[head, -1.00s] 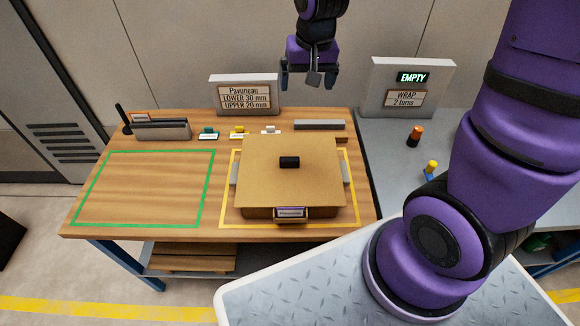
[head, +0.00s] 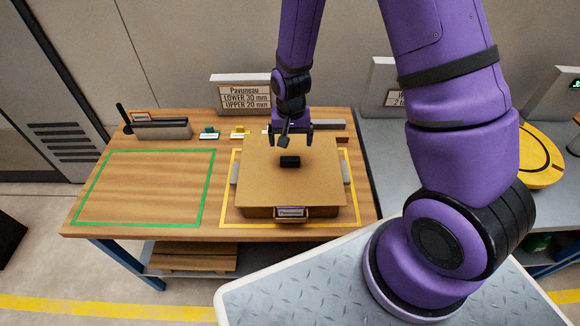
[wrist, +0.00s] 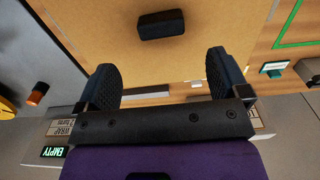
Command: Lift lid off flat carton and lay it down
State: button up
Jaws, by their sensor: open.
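The flat cardboard carton (head: 260,195) sits inside the yellow outline on the wooden bench, its lid on. A black knob (head: 289,162) stands near the middle of the lid; it also shows in the wrist view (wrist: 162,24). My gripper (head: 291,139) is open and empty above the far part of the lid, just behind the knob in the head view. In the wrist view its two fingers (wrist: 164,78) are spread apart, with the knob beyond their tips and nothing between them. A label holder (head: 291,212) is on the carton's front side.
A green outline (head: 145,188) on the left of the bench (head: 80,226) is bare. A grey holder (head: 163,130), small coloured items and a sign (head: 240,92) stand along the back. A grey table adjoins on the right, with a yellow disc (head: 540,160).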

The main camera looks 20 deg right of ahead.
aim_at(290, 157)
jog(key=shift+w+f, duration=0.2)
jog(key=shift+f, duration=3.85)
jog(key=c, duration=1)
